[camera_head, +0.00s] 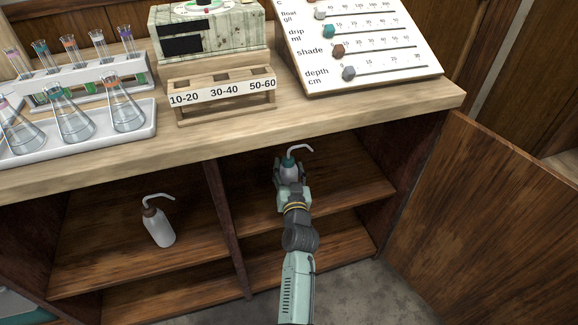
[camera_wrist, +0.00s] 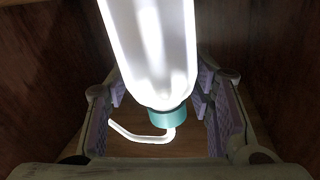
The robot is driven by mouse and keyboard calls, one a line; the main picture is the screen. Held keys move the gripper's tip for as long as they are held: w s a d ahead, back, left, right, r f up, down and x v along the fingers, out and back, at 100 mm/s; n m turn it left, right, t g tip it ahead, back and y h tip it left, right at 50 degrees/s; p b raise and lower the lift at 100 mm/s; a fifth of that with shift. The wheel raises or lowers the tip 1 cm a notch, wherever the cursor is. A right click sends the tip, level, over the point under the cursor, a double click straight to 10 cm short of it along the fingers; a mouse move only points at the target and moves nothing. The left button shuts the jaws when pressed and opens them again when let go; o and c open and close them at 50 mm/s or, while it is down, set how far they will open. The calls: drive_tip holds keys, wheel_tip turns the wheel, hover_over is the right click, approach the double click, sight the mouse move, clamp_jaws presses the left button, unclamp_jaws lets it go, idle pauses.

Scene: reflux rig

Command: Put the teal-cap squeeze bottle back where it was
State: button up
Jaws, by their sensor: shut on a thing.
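The teal-cap squeeze bottle (camera_head: 290,170) has a white body and a bent pale spout pointing right in the head view. It is upright in the right-hand upper cupboard compartment. My gripper (camera_head: 291,179) is shut on its body. In the wrist view, the white bottle (camera_wrist: 155,45) fills the space between the fingers, with its teal cap and spout toward the bottom of the picture. My gripper hides the bottle's lower part in the head view, so I cannot tell whether its base touches the shelf.
A brown-cap squeeze bottle (camera_head: 160,227) stands in the left compartment, beyond the upright divider (camera_head: 225,225). The cupboard door (camera_head: 490,220) stands open at the right. The counter (camera_head: 350,112) overhangs the compartments. The right shelf (camera_head: 345,190) is bare around my gripper.

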drive_tip(key=shift+r, duration=0.2)
drive_tip(key=o, duration=0.8)
drive_tip(key=shift+f, duration=0.2)
